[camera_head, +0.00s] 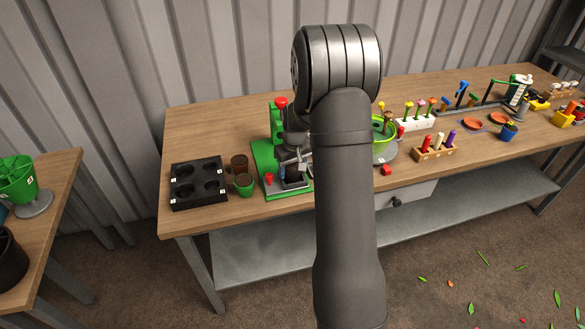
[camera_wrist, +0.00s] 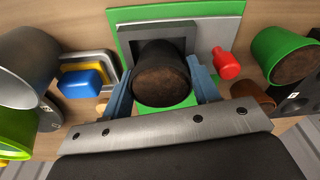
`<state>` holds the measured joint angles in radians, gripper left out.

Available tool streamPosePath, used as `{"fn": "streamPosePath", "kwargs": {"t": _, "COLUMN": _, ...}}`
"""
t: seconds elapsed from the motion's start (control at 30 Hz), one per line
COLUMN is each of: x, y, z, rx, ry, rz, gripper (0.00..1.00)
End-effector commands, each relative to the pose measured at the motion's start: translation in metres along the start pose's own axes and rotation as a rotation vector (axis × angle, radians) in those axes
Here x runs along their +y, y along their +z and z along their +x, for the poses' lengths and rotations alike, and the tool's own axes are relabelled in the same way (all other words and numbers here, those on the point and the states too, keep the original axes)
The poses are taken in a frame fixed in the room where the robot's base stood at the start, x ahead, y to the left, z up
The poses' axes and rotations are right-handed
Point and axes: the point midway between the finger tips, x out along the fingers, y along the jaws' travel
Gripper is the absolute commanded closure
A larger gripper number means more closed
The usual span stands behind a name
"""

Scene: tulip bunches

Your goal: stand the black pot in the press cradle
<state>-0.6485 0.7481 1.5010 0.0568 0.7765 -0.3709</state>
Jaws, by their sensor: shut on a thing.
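The black pot (camera_wrist: 160,78), filled with brown soil, is between the two blue-grey fingers of my gripper (camera_wrist: 161,92) in the wrist view. My gripper is shut on it. The dark grey press cradle (camera_wrist: 122,42) frames the pot's far side, on the green press base (camera_wrist: 232,12). I cannot tell whether the pot rests on the cradle floor or hangs just above it. In the head view the green press (camera_head: 263,155) with its red knob (camera_head: 281,102) stands left of my arm, which hides part of it. My gripper (camera_head: 293,170) is low over its base.
A black tray with round holes (camera_head: 198,183), a brown pot (camera_head: 239,163) and a green pot (camera_head: 243,184) stand left of the press. A red handle (camera_wrist: 226,64) is close beside the cradle. A lime-green bucket (camera_head: 384,142) stands right of my arm.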

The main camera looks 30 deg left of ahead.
Motion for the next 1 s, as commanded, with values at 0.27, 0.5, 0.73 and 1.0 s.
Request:
{"fn": "streamPosePath", "kwargs": {"t": 0.27, "x": 0.0, "y": 0.0, "z": 0.003, "rx": 0.0, "ry": 0.0, "rz": 0.0, "gripper": 0.23}}
{"fn": "streamPosePath", "kwargs": {"t": 0.5, "x": 0.0, "y": 0.0, "z": 0.002, "rx": 0.0, "ry": 0.0, "rz": 0.0, "gripper": 0.23}}
{"fn": "streamPosePath", "kwargs": {"t": 0.73, "x": 0.0, "y": -0.001, "z": -0.019, "rx": 0.003, "ry": 0.001, "rz": 0.0, "gripper": 0.23}}
{"fn": "streamPosePath", "kwargs": {"t": 1.0, "x": 0.0, "y": -0.001, "z": -0.078, "rx": 0.004, "ry": 0.001, "rz": 0.0, "gripper": 0.23}}
